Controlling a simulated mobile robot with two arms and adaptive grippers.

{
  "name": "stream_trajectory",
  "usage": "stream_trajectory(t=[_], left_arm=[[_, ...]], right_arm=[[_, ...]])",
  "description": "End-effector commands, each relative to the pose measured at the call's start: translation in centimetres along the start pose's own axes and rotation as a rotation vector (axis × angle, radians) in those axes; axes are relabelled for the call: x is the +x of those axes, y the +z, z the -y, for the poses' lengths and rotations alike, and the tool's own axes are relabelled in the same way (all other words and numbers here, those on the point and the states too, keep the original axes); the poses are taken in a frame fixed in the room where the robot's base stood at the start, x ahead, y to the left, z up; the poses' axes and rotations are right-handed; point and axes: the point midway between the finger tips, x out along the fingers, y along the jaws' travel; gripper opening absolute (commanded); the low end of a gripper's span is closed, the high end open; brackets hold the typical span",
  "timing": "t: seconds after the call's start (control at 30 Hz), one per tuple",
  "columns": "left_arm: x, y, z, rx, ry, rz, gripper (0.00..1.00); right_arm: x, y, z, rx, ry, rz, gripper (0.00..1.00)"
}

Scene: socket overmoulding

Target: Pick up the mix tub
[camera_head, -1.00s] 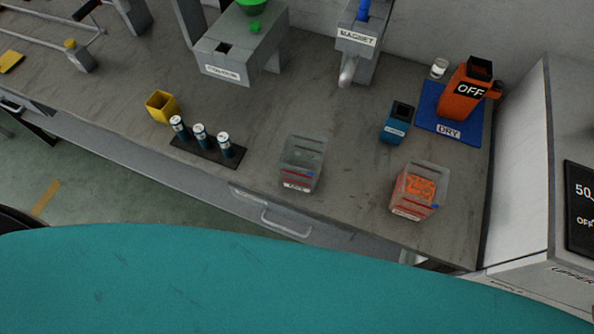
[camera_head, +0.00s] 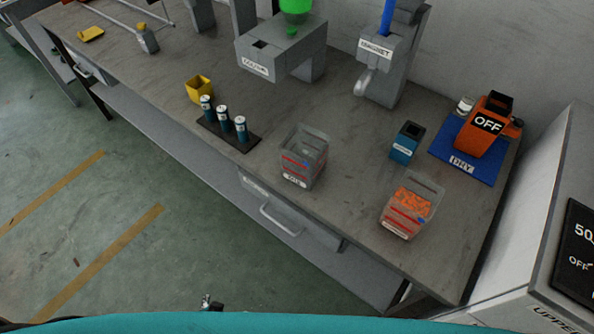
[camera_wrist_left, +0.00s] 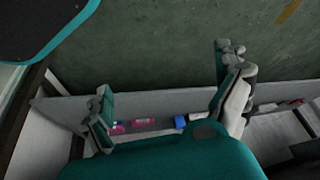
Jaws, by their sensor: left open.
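A clear, open-topped tub (camera_head: 304,158) with red and blue marks and a small white label stands upright near the bench's front edge. It looks empty and is probably the mix tub, though its label is hard to read. A similar clear tub with orange pellets (camera_head: 411,206) stands to its right. Only the tip of my left gripper (camera_head: 211,303) shows at the bottom of the head view, below and in front of the bench, well apart from the tubs. In the left wrist view the left gripper (camera_wrist_left: 165,105) is open and empty. My right gripper is not in view.
On the grey bench (camera_head: 340,215) are a blue container (camera_head: 406,143), an orange dryer (camera_head: 485,125) on a blue mat, a rack with blue cylinders (camera_head: 228,136) and a yellow cup (camera_head: 199,89). A drawer handle (camera_head: 280,220) juts from the front. The floor is clear.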

Motion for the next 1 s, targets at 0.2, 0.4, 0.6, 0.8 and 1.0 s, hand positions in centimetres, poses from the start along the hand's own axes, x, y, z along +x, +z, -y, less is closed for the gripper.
stream_trajectory(t=[0.2, 0.4, 0.6, 0.8, 1.0], left_arm=[[-0.3, -7.0, 0.5, 0.015, 0.007, -0.162, 1.00], [-3.1, -15.3, 0.1, 0.036, 0.030, -0.362, 1.00], [-11.7, -26.1, -2.5, 0.077, 0.105, -0.682, 1.00], [-24.2, -32.1, -6.2, 0.116, 0.217, -0.973, 1.00], [-31.7, -33.5, -8.1, 0.135, 0.285, -1.114, 1.00]], right_arm=[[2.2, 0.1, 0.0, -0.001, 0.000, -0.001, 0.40], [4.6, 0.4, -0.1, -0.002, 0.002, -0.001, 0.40], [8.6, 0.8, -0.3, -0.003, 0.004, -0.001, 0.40], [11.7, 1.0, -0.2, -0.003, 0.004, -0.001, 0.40], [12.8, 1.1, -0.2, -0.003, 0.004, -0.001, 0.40]])
